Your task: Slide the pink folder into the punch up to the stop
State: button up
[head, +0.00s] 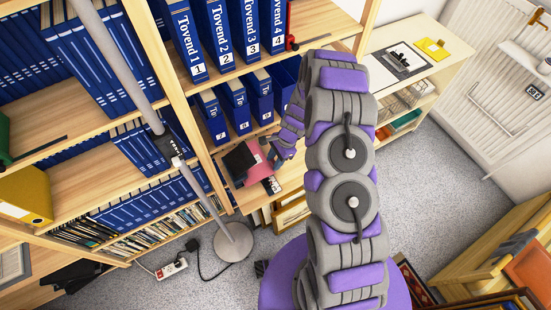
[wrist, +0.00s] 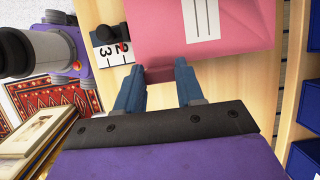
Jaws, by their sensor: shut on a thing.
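The pink folder (wrist: 240,22) lies flat on a light wooden surface, with a white lined label on it. It also shows in the head view (head: 254,151). My gripper (wrist: 160,75) is shut on the folder's near edge, a pink strip showing between its two blue-grey fingers. In the head view my gripper (head: 276,153) is at the folder's right side, small and partly hidden by my arm. What looks like the black punch (head: 238,161) is at the folder's left side. How far the folder reaches into it cannot be told; that end is outside the wrist view.
Blue binders (head: 235,105) stand on shelves above the surface. A lamp stand (head: 235,240) is on the floor. Framed prints (head: 291,215) lean below the surface's edge.

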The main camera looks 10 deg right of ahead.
dwell(0.5)
jog(key=o, duration=1.1)
jog(key=shift+a, duration=0.1)
jog(key=shift+r, duration=0.15)
jog(key=shift+r+p, duration=2.25)
jog(key=shift+r, duration=1.1)
jog(key=shift+r, duration=0.1)
